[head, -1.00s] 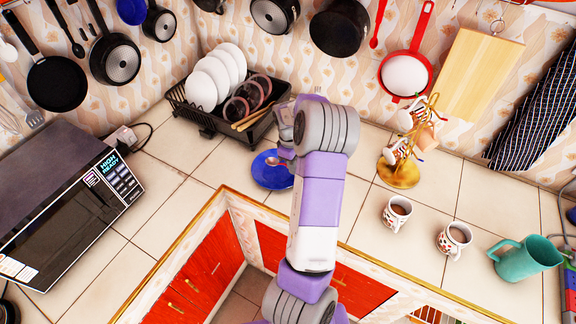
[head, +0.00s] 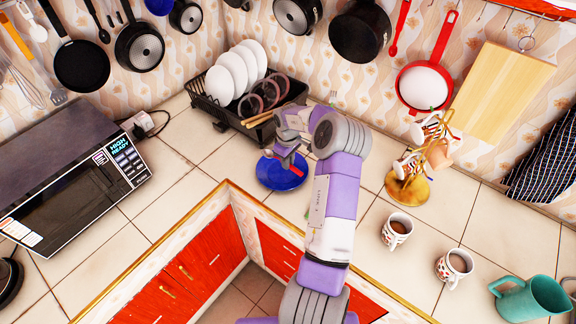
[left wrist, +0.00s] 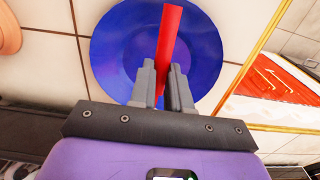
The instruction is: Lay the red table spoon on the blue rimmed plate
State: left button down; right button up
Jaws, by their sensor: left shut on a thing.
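The blue rimmed plate (head: 282,176) lies on the tiled counter in front of the dish rack. My left gripper (head: 288,158) is over it and hides part of it in the head view. In the left wrist view the plate (left wrist: 112,50) fills the upper middle. There my left gripper (left wrist: 163,92) is shut on the red table spoon (left wrist: 169,38), whose red handle stretches out from between the fingers over the plate. I cannot tell whether the spoon touches the plate. The spoon's other end is hidden. My right gripper is not in view.
A black dish rack (head: 222,113) with white plates stands behind the blue plate. A microwave (head: 75,190) is at the left. A mug tree (head: 408,190), two mugs (head: 397,228) and a teal pitcher (head: 530,300) stand at the right. Pans hang on the wall.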

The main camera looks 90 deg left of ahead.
pick_arm(q)
jog(key=shift+f, duration=1.3)
jog(key=shift+f, duration=0.15)
jog(key=c, duration=1.1)
grip_release()
notch_tip(320, 180, up, 12)
jog(key=shift+r+p, duration=0.2)
jog(key=shift+p, duration=0.15)
